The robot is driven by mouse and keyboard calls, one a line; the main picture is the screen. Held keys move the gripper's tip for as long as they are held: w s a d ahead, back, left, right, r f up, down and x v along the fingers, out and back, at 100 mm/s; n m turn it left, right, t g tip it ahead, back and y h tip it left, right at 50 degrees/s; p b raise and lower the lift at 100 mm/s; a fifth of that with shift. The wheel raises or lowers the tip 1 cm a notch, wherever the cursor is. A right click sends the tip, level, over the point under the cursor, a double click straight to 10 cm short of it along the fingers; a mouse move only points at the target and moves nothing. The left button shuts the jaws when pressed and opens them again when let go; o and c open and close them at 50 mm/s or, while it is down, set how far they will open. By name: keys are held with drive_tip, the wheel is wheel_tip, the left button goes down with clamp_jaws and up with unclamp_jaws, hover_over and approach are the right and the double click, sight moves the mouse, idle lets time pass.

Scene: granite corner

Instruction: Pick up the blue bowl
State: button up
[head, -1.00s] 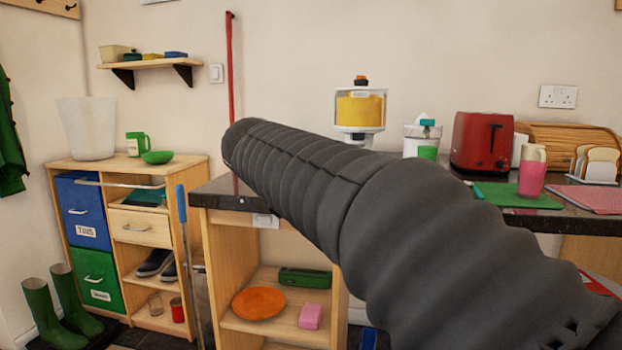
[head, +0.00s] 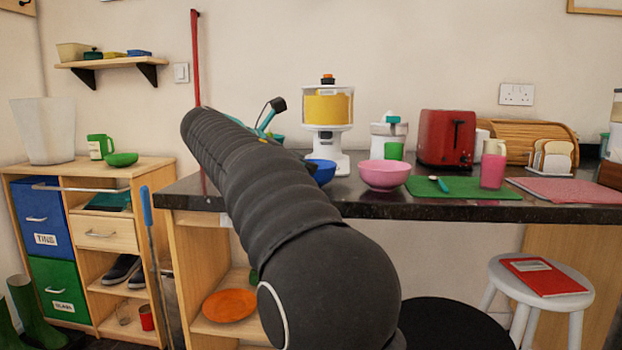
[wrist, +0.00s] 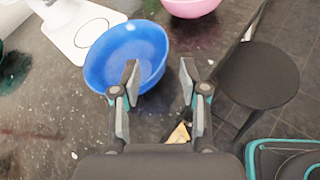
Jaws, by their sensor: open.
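The blue bowl (wrist: 112,48) stands upright and looks empty on the dark speckled counter (wrist: 50,110) in the wrist view. In the head view my dark arm covers part of the blue bowl (head: 321,172), and only its right side shows. My gripper (wrist: 158,72) is open and empty. In the wrist view its left finger overlaps the bowl's lower right rim, and its right finger is to the right, clear of the bowl. I cannot tell whether the left finger touches the bowl. In the head view the fingers are hidden behind my arm.
A pink bowl (head: 384,175) stands right of the blue bowl. Behind it is a white dispenser with yellow contents (head: 328,115). A green board (head: 462,187) and a red toaster (head: 446,138) are farther right. A stool (head: 540,285) stands in front of the counter.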

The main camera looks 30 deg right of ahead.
sight(324, 170)
drive_tip(key=shift+s+b+x, duration=0.2)
drive_tip(key=shift+b+x, duration=0.25)
drive_tip(key=shift+x, duration=3.05)
clamp_jaws()
